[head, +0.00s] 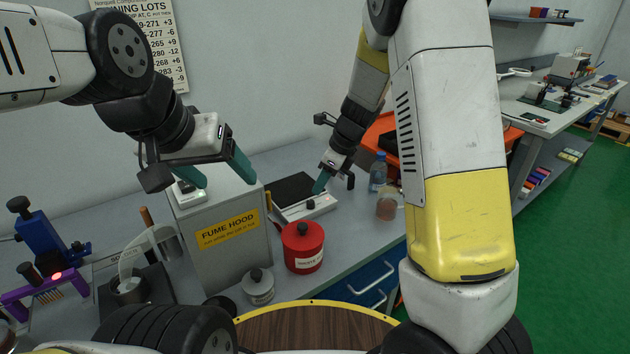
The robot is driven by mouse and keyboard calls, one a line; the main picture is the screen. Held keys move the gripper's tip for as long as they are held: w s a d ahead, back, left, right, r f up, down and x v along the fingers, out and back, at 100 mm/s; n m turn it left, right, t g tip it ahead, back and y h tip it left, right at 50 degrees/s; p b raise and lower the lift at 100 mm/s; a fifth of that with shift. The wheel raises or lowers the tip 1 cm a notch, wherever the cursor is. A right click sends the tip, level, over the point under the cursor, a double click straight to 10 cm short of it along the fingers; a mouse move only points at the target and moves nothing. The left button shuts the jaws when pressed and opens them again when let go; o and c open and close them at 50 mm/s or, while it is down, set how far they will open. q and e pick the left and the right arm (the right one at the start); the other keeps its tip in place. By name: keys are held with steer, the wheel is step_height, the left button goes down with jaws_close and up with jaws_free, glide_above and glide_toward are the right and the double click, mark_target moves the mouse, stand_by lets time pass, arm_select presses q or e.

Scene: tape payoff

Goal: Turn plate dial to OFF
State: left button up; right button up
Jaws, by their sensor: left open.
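The hot plate has a black top (294,188) and a pale front panel (322,206) with a small dark dial (310,204). It stands on the bench behind the red can. My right gripper (318,190) points down at the hot plate's front, its teal fingertips just above and beside the dial. I cannot tell whether they touch it, and the gap between the fingers does not show. The dial's marking is too small to read. My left gripper (228,183) is open and empty, above the grey fume hood box (208,245).
A red can (303,258) and a small lidded metal jar (258,287) stand in front of the hot plate. A water bottle (378,173), a beaker of brownish contents (387,207) and an orange bin (382,130) are to its right. Blue and purple devices fill the bench's left.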

mark_target(311, 202)
steer(key=x, duration=0.7)
steer(key=shift+f, duration=0.25)
jaws_close()
